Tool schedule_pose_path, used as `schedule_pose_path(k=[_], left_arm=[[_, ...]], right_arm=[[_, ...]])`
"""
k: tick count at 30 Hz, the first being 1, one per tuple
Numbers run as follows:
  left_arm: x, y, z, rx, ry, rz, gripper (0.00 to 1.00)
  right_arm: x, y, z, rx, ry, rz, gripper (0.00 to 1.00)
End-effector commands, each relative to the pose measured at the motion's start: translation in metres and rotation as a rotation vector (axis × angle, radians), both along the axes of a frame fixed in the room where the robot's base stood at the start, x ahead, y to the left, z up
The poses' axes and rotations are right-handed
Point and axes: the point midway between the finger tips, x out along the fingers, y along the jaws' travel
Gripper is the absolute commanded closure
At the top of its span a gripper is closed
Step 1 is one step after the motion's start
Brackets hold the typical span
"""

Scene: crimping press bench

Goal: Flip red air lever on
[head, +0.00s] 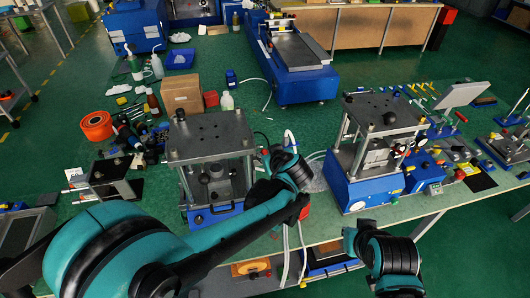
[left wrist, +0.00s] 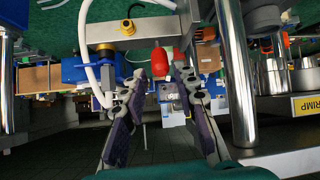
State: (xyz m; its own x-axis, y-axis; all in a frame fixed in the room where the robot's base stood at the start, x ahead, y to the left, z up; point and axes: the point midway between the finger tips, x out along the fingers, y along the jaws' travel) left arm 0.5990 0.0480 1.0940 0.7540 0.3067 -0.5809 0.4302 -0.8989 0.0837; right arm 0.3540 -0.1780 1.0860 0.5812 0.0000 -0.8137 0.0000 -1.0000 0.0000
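A small red lever (left wrist: 159,61) shows in the left wrist view, on a fitting under a metal bar. The fingers of my left gripper (left wrist: 158,76) are spread apart, one on either side of the lever in the picture, with a gap to each. Whether the lever lies fully between the fingertips or just beyond them, I cannot tell. In the head view my left gripper (head: 275,156) is between the two presses, its fingers mostly hidden by the wrist; I cannot make out the lever there. My right wrist shows at the lower right, its fingers not distinguishable.
The left press (head: 211,140) stands beside my left arm, and the blue-based right press (head: 365,188) is to the right. A white hose (left wrist: 90,52) runs close to the left finger in the wrist view. A shiny post (left wrist: 238,85) stands close on the right.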

Motion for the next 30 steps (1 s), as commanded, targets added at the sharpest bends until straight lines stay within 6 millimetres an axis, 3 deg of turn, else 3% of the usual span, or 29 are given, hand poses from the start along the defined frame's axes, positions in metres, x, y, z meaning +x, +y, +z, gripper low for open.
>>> schedule_pose_path(k=[9,22,23,26,30], left_arm=[[-0.049,-0.02,0.037,-0.001,0.0,-0.002,0.71],[-0.06,-0.024,0.046,-0.001,0.0,0.001,0.71],[-0.06,-0.024,0.046,-0.001,0.0,0.001,0.74],[-0.059,-0.024,0.046,0.016,0.009,-0.012,1.0],[-0.059,-0.028,0.046,0.157,0.079,-0.122,1.0]], right_arm=[[0.0,0.0,0.0,0.0,0.0,0.0,1.0],[0.0,0.0,0.0,0.0,0.0,0.0,1.0],[0.0,0.0,0.0,0.0,0.0,0.0,1.0],[0.0,0.0,0.001,0.0,0.0,0.0,1.0],[0.0,0.0,0.007,0.0,0.0,0.0,1.0]])
